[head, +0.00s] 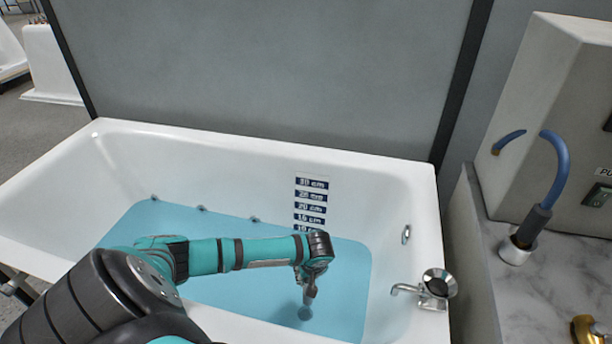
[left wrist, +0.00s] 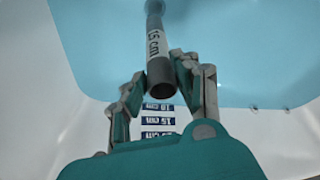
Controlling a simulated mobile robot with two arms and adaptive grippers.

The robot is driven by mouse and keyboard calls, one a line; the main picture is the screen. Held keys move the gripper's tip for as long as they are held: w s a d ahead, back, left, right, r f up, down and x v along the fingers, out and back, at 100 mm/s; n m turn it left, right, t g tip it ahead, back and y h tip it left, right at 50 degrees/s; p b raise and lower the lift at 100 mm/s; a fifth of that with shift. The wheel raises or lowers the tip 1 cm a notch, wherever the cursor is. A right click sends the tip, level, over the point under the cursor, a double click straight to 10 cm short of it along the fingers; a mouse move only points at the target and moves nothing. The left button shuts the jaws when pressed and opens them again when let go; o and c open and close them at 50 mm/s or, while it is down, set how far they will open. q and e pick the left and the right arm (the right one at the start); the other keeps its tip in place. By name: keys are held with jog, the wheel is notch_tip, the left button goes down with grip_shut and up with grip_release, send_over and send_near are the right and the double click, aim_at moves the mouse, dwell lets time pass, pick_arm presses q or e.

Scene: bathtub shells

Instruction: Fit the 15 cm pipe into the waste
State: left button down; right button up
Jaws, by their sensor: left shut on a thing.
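The 15 cm pipe (left wrist: 154,50) is a grey tube with a white "15 cm" label in the left wrist view. Its open near end faces the camera. My left gripper (left wrist: 157,85) is shut on the pipe near that end. In the head view, the left gripper (head: 309,280) points down over the blue water, mostly covering the pipe. A dark round spot on the tub floor, which looks like the waste (head: 305,314), lies just below it. A dark ring shows at the pipe's far end in the wrist view; I cannot tell whether the pipe touches the waste.
The white bathtub (head: 260,150) holds blue water (head: 345,290). A depth scale (head: 311,203) marks its back wall. A tap (head: 432,290) stands on the right rim. A marble counter (head: 540,280) at right carries a blue hose (head: 558,170) in a holder.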

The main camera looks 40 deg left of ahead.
pick_arm(q)
jog(key=shift+s+a+f, duration=0.3)
jog(key=shift+f, duration=0.35)
notch_tip(320, 180, down, 6)
jog(key=b, duration=0.4)
jog(key=shift+r, duration=0.25)
jog(key=shift+b, duration=0.6)
dwell(1.1)
jog(key=shift+f, duration=0.1)
